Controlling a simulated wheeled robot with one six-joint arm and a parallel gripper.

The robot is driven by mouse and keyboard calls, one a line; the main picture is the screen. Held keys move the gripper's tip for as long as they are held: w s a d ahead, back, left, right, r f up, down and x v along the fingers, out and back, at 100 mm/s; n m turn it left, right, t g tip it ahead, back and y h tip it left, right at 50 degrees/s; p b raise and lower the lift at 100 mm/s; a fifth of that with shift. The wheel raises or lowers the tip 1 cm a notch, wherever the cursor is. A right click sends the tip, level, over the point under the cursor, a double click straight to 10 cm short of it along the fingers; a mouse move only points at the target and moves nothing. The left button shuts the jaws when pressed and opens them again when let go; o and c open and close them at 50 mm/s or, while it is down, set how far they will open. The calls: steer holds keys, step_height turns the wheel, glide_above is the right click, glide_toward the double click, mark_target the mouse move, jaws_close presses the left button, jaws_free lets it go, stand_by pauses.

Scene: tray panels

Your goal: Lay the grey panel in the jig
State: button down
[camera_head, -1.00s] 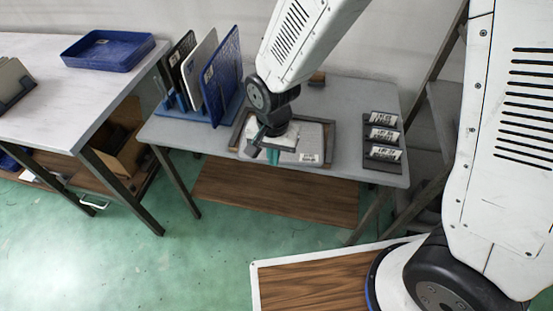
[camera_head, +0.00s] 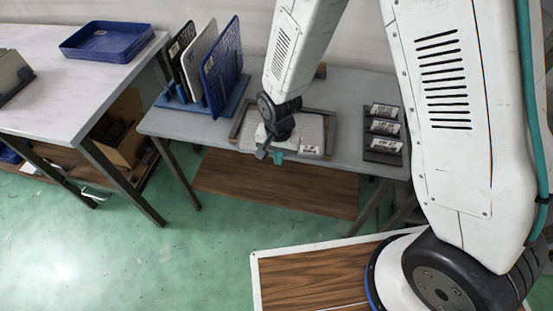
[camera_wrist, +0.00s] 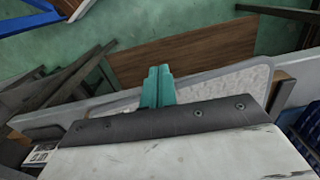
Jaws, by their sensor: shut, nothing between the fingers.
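The grey panel (camera_head: 312,127) lies in the jig (camera_head: 242,122), a dark brown frame on the grey table. A white label shows near the panel's front right corner. My gripper (camera_head: 277,157) is at the front left of the panel, over its front edge, and my wrist hides part of panel and frame. In the wrist view my teal fingers (camera_wrist: 157,86) are together with nothing between them. The panel's pale speckled surface (camera_wrist: 235,82) shows to their right, beside the jig's wooden edge (camera_wrist: 281,92). Whether the panel is fully flat cannot be told.
A blue rack (camera_head: 205,108) with black, white and blue upright panels stands left of the jig. A dark holder (camera_head: 383,146) with labelled slots is at the right. A blue tray (camera_head: 107,40) sits on the left bench. A wooden shelf (camera_head: 275,185) is below.

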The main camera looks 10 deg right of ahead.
steer(key=shift+w, duration=0.15)
steer(key=shift+w+d, duration=0.4)
steer(key=shift+w, duration=0.45)
